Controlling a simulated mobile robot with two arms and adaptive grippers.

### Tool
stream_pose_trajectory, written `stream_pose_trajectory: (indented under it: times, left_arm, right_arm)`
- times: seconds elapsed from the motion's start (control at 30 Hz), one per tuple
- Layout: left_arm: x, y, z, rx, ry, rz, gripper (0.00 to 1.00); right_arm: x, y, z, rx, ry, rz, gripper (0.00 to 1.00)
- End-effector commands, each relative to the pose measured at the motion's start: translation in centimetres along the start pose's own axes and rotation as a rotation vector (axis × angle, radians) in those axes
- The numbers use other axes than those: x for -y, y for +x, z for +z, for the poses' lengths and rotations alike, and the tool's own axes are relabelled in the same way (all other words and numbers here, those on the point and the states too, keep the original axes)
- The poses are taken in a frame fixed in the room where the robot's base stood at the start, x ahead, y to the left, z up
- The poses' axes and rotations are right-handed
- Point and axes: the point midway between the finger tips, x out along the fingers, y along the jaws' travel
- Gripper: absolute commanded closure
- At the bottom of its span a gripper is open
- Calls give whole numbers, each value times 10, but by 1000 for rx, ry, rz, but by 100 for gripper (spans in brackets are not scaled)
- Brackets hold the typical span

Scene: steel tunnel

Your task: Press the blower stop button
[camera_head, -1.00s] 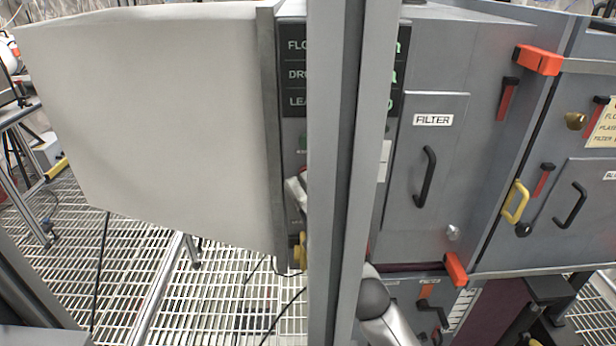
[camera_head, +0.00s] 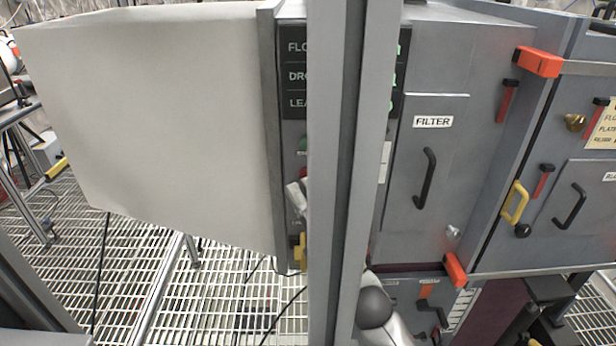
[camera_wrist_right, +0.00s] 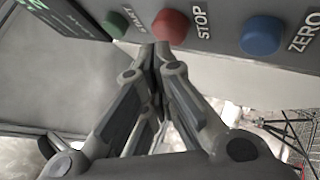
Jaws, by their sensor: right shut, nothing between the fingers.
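The red STOP button (camera_wrist_right: 171,26) is on the grey control panel (camera_wrist_right: 210,55), between a green START button (camera_wrist_right: 115,24) and a blue ZERO button (camera_wrist_right: 262,36). My right gripper (camera_wrist_right: 155,52) is shut and empty. In the right wrist view its fingertips are just below the red button in the picture; I cannot tell whether they touch the panel. In the head view the red button (camera_head: 304,173) shows partly above my right gripper (camera_head: 296,194), beside a grey post that hides much of the panel. My left gripper is not in view.
The grey upright post (camera_head: 345,200) blocks the middle of the head view. A large pale panel (camera_head: 150,120) is at the left. A cabinet door marked FILTER (camera_head: 433,180) with a black handle is at the right. A yellow part (camera_head: 298,252) sits below the gripper.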

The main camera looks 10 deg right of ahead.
Motion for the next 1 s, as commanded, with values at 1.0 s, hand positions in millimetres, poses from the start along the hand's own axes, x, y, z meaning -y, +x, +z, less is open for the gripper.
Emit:
stream_pose_trajectory:
  times: [1.0]
  left_arm:
    - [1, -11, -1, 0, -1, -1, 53]
  right_arm:
    - [-27, -35, -26, -1, 1, 2, 100]
